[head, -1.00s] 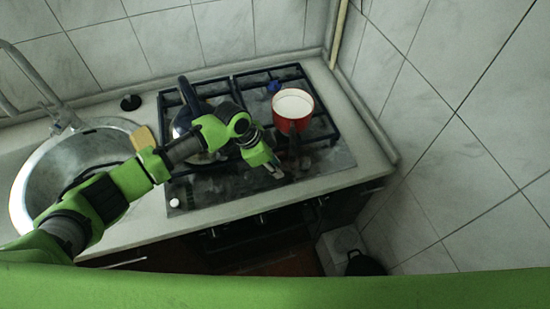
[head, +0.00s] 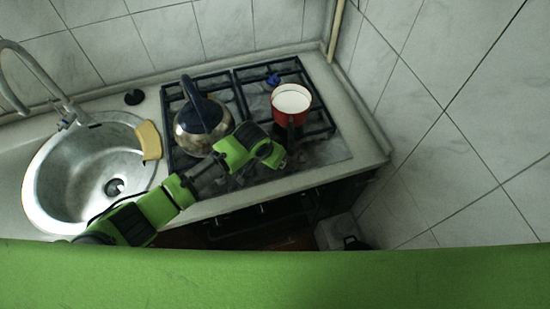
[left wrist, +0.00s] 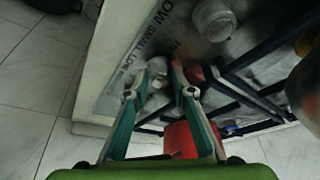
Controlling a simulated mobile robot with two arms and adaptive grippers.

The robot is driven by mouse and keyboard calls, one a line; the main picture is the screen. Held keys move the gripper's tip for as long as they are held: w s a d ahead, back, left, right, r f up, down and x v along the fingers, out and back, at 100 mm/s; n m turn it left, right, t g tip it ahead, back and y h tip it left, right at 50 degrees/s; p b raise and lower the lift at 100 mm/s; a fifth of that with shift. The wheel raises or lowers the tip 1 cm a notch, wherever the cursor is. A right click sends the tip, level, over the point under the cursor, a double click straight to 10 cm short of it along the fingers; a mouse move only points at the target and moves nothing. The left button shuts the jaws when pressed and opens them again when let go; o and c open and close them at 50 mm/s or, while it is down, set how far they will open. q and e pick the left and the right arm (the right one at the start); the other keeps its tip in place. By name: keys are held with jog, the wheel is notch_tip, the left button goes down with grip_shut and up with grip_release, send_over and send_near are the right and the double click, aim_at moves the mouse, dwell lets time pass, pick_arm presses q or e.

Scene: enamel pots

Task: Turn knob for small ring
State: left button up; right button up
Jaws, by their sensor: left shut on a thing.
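The stove panel (left wrist: 185,48) shows in the left wrist view with printed lettering. A pale knob (left wrist: 158,69) sits between the fingertips of my left gripper (left wrist: 161,72), which is shut on it. A second pale knob (left wrist: 213,18) stands farther up the panel, clear of the fingers. In the head view my left arm reaches over the stove (head: 325,150) to its front right, and the arm's green end hides the fingers and the held knob. The small ring's own markings are too blurred to read. My right gripper is in neither view.
A red pot (head: 280,114) with a white inside stands on the right grate; its red side (left wrist: 185,141) shows beyond my fingers. A steel kettle (head: 187,141) with a dark handle stands on the left grate.

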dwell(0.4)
pick_arm(q)
jog(key=o, duration=1.1)
jog(key=v, duration=1.2)
jog(key=shift+s, duration=0.1)
